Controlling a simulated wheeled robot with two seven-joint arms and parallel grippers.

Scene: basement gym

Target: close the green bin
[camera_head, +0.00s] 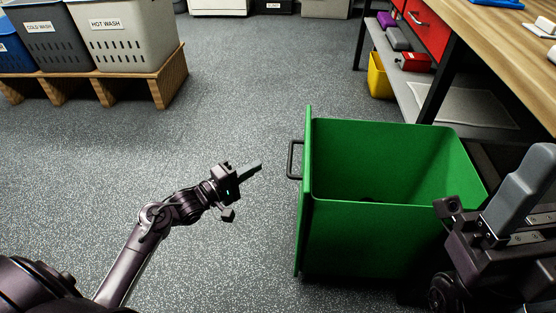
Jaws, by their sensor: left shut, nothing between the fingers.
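The green bin (370,237) stands open at the top on the floor at centre right. Its inside shows, with a small dark spot at the bottom. A taller green panel (305,200) forms its left end, with a black handle (293,160) on the outer side. My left gripper (256,169) is shut and empty, to the left of the handle and apart from it. Part of my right gripper (520,190) shows at the right edge, close to the camera.
A wooden workbench (510,50) with a lower shelf stands behind and right of the bin. A yellow container (379,77) is by the shelf. Laundry baskets (128,38) stand on a low wooden rack (165,82) at the upper left. The floor left of the bin is clear.

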